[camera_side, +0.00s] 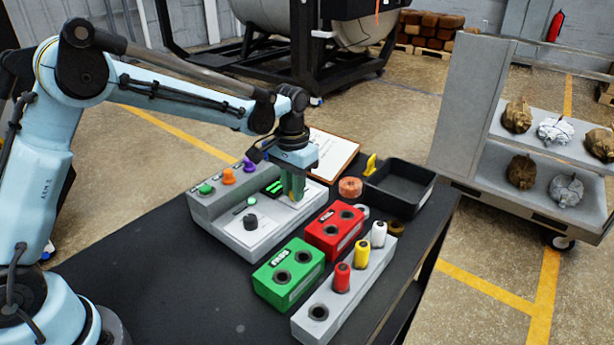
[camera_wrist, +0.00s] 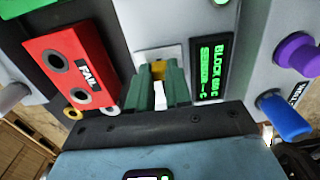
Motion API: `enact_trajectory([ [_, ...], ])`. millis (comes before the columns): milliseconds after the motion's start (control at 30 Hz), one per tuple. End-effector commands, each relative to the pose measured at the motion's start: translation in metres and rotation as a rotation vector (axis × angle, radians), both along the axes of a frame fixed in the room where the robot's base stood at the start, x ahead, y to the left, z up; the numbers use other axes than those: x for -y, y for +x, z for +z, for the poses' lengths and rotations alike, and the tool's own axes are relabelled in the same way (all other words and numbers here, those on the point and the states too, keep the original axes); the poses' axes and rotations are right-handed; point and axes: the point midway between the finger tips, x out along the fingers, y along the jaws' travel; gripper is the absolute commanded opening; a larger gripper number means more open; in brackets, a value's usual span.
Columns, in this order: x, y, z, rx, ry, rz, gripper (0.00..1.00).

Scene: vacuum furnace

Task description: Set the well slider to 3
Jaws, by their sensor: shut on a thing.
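My gripper (camera_side: 292,196) reaches down over the right part of the grey control console (camera_side: 260,238). In the wrist view its green fingers (camera_wrist: 160,90) are closed around a small yellow piece (camera_wrist: 158,68), in front of a pale square plate (camera_wrist: 150,53). Most of the piece is hidden by the fingers, so its position on any scale cannot be read. A blue knob (camera_wrist: 284,116) stands at the right of the wrist view beside a label that seems to start with "WEL". A purple knob (camera_wrist: 296,54) is near it. The display (camera_wrist: 211,68) shows green text with "BLOCK" and "SENSOR".
A red FAIL box (camera_side: 334,229), a green box (camera_side: 288,272) and a rack (camera_side: 325,318) with red, yellow and white cylinders stand in front of the console. A black tray (camera_side: 399,187) and a clipboard (camera_side: 332,155) lie behind. The table's front left is clear.

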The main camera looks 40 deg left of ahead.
Motion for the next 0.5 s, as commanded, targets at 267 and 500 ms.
enact_trajectory([
  [267,0.0,0.034,0.0,-0.001,-0.001,0.0,0.0],
  [500,0.0,0.05,0.001,-0.002,-0.001,0.0,0.0],
])
